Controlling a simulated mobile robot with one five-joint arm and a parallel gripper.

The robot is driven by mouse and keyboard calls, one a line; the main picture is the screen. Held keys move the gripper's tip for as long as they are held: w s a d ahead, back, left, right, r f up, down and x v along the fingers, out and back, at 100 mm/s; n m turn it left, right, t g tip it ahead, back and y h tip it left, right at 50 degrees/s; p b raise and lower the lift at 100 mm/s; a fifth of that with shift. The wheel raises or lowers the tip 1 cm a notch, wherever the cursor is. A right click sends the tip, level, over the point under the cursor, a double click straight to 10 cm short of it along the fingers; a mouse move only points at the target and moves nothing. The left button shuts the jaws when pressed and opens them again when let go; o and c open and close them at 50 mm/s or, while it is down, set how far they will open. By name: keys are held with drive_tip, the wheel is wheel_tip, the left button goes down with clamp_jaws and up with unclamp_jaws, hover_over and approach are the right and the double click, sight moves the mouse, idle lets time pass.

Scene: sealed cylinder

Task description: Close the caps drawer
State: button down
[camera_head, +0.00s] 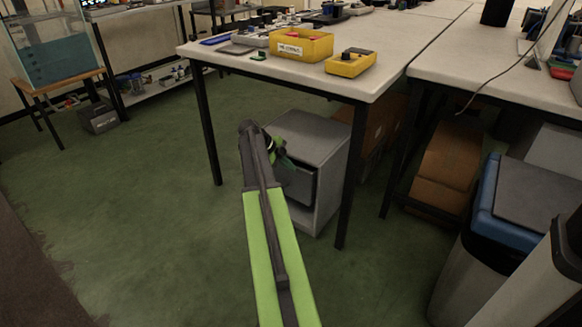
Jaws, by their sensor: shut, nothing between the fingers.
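A small grey cabinet (332,180) stands on the floor under the near end of the white table. Its front shows a dark drawer (300,188), partly hidden behind my arm. The drawer seems to stand somewhat out of the cabinet, but how far I cannot tell. My gripper (284,164), dark with green parts, is at the end of my green arm, just in front of the upper part of the drawer. It is shut and holds nothing. Whether it touches the drawer I cannot tell.
Cardboard boxes (446,165) lie under the right table. A blue-rimmed bin (487,215) is at right.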

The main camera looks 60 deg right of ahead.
drive_tip(key=w+a+r+p, duration=0.4)
drive_tip(key=a+r+p, duration=0.4)
drive_tip(key=shift+a, duration=0.35)
drive_tip(key=c, duration=2.1)
unclamp_jaws()
